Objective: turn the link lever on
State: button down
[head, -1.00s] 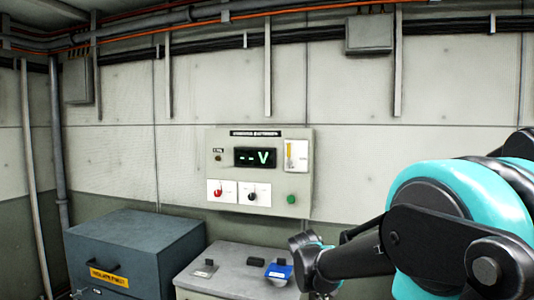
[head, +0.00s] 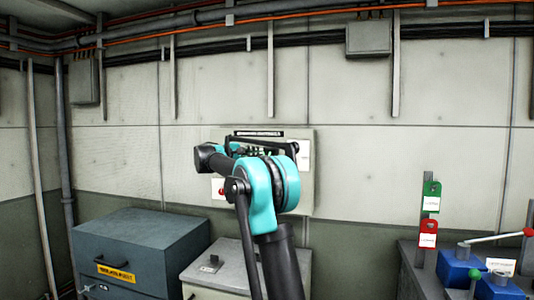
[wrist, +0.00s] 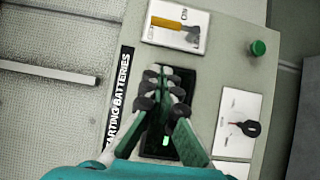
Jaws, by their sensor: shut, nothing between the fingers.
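The link lever (wrist: 172,24) is a yellow-handled lever on a white plate with ON and OFF lettering, at the top of the wrist view. Its yellow handle points left in that view. The plate belongs to a pale battery panel (wrist: 222,78), which appears turned sideways there. In the head view my arm covers most of the panel (head: 309,192), and I cannot make out the lever. My gripper (wrist: 160,72) is shut and empty, in front of the panel's dark display (wrist: 180,82) and below the lever in the wrist view. It looks apart from the lever.
A green button (wrist: 258,47) and a black knob (wrist: 248,128) sit on the panel right of my gripper. In the head view a blue-grey cabinet (head: 150,235) stands low left. A bench with blue boxes (head: 455,268) and red and green tags (head: 430,215) is at right.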

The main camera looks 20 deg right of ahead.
aim_at(292, 153)
jog(key=shift+s+d+x, duration=0.2)
jog(key=shift+s+x, duration=0.25)
jog(key=shift+x, duration=1.6)
jog(key=shift+s+d+x, duration=0.15)
jog(key=shift+s+x, duration=0.3)
jog(key=shift+x, duration=1.65)
jog(key=shift+s+d+x, duration=0.2)
jog(key=shift+s+x, duration=0.25)
jog(key=shift+x, duration=1.6)
jog(key=shift+s+d+r+m+y, duration=0.25)
jog(key=shift+d+m+y, duration=0.2)
jog(key=shift+m, duration=0.25)
jog(key=s+d+m+y, duration=0.1)
jog(key=d+m+y, duration=0.1)
jog(key=s+d+f+m+y, duration=0.1)
jog(key=d+m+y, duration=0.1)
jog(key=m, duration=0.1)
jog(key=s+d+m+t+y, duration=0.1)
jog(key=s+d+m+y, duration=0.1)
jog(key=y, duration=0.1)
jog(key=shift+s+f+m, duration=0.1)
jog(key=shift+f+m, duration=0.2)
jog(key=shift+s+d+f, duration=0.1)
jog(key=shift+d, duration=0.05)
